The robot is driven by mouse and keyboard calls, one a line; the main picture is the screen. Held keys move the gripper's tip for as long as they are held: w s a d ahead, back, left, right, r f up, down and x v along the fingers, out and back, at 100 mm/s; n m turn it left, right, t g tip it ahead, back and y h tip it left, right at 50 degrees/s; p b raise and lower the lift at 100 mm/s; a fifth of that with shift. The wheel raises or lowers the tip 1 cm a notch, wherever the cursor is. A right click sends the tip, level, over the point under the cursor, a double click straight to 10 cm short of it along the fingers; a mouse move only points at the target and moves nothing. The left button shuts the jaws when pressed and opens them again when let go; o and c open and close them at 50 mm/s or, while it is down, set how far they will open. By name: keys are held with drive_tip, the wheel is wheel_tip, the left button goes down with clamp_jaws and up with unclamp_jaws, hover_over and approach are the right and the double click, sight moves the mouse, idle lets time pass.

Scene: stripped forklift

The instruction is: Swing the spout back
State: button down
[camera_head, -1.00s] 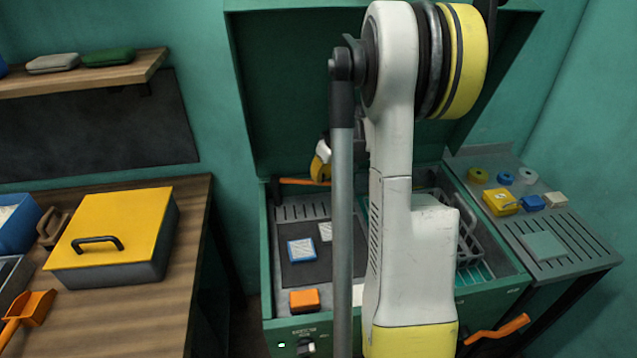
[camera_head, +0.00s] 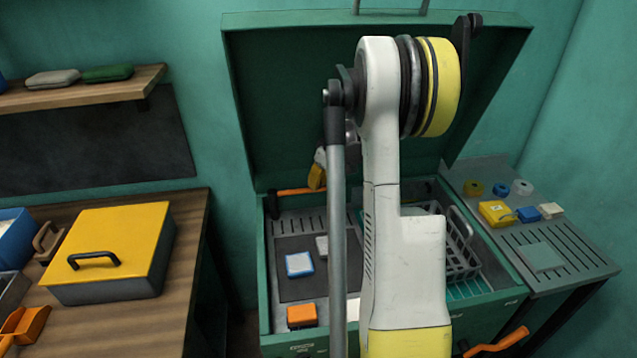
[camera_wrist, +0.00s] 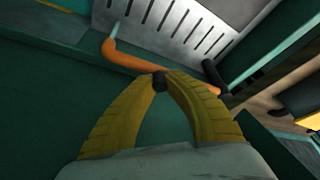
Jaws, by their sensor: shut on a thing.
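The spout is an orange bent tube (camera_head: 293,191) at the back left of the green sink-like chest (camera_head: 264,290). In the wrist view the spout (camera_wrist: 125,58) runs from a bend at the upper left toward a dark fitting at the right. My gripper (camera_wrist: 160,80) has yellow ribbed fingers, whose tips meet at a dark piece against the spout's middle. They are shut on it. In the head view my gripper (camera_head: 317,174) shows just above the spout's right part, which my arm partly hides.
The raised green lid (camera_head: 290,100) stands behind. A wire basket (camera_head: 462,262) sits inside at the right. An orange block (camera_head: 302,315) and a blue-edged block (camera_head: 299,264) lie at the left. A wooden bench (camera_head: 185,270) with a yellow-lidded box (camera_head: 120,240) is at the left.

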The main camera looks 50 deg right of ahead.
drive_tip(key=c, duration=1.3)
unclamp_jaws()
drive_tip(key=shift+w, duration=0.35)
drive_tip(key=shift+s, duration=0.1)
drive_tip(key=v, duration=1.2)
drive_tip(key=a+r, duration=0.4)
drive_tip(key=a, duration=1)
drive_tip(key=s+a+t, duration=0.1)
drive_tip(key=s+a, duration=0.3)
drive_tip(key=a, duration=0.5)
drive_tip(key=s+a+f+t, duration=0.1)
drive_tip(key=s+a, duration=0.4)
drive_tip(key=a, duration=0.3)
drive_tip(key=s+a+f, duration=0.1)
drive_tip(key=s+a, duration=0.3)
drive_tip(key=a, duration=0.5)
drive_tip(key=shift+s+a+f+t, duration=0.15)
drive_tip(key=shift+s+a+t, duration=0.15)
drive_tip(key=shift+s+t, duration=0.1)
